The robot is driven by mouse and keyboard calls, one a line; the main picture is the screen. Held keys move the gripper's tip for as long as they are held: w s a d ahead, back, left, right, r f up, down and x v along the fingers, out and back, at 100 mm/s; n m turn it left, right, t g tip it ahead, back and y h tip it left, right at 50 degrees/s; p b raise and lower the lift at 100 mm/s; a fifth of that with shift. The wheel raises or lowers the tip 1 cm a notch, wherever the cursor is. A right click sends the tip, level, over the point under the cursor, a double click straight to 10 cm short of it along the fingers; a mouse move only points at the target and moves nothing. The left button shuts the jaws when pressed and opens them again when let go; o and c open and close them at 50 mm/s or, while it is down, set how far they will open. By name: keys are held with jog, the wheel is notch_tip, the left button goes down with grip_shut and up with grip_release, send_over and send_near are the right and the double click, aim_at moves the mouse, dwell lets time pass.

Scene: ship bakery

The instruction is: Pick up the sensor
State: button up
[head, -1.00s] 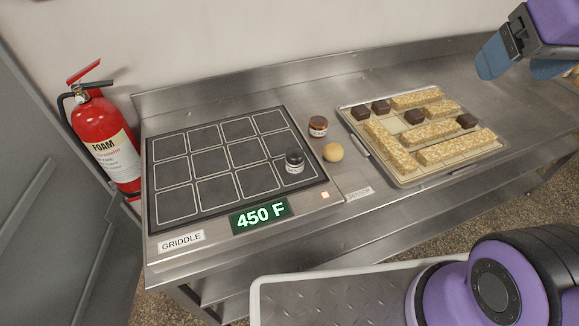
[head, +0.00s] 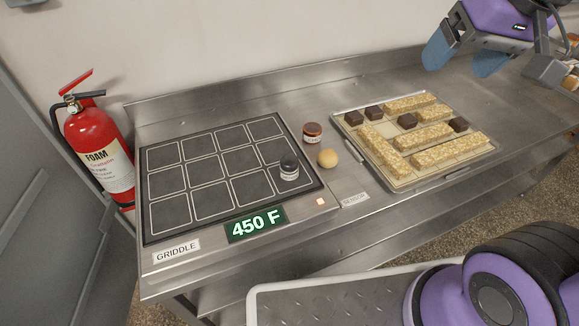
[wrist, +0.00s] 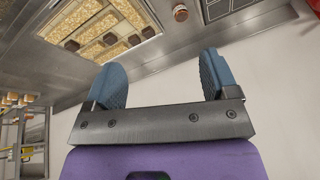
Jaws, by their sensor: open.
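A small tag (head: 354,200) on the counter's front edge appears to read SENSOR. Behind it a tan ball (head: 327,158) rests on the steel between the griddle and the tray. A jar with a red-brown lid (head: 313,133) stands just behind the ball; it also shows in the wrist view (wrist: 180,13). A dark-lidded jar (head: 289,167) stands on the griddle's right side. I cannot tell which of these is the sensor. My gripper (head: 463,58) is open and empty, with blue fingers, raised above the back right of the counter, beyond the tray and well apart from these items.
The griddle (head: 156,240) shows 450 F on its display (head: 256,222). A tray (head: 398,184) of oat bars and dark cubes lies right of the ball. A red fire extinguisher (head: 95,150) stands at the left. The wall rises behind the counter.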

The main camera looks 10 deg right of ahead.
jog(key=w+a+f+g, duration=0.2)
jog(key=w+a+f, duration=0.2)
jog(key=w+a, duration=0.15)
jog(key=m+g+h, duration=0.1)
jog(key=m+g, duration=0.1)
send_over(290, 158)
notch_tip(290, 158, down, 19)
jog(key=shift+a+r, duration=0.1)
jog(key=shift+r, duration=0.1)
jog(key=shift+w+a+f+h, duration=0.1)
jog(key=shift+a+f+h, duration=0.2)
jog(key=shift+f, duration=0.3)
notch_tip(290, 158, down, 5)
jog(key=f, duration=0.4)
jog(key=shift+d+f, duration=0.2)
jog(key=shift+d, duration=0.15)
jog(key=shift+f, duration=0.5)
jog(key=c, duration=1.2)
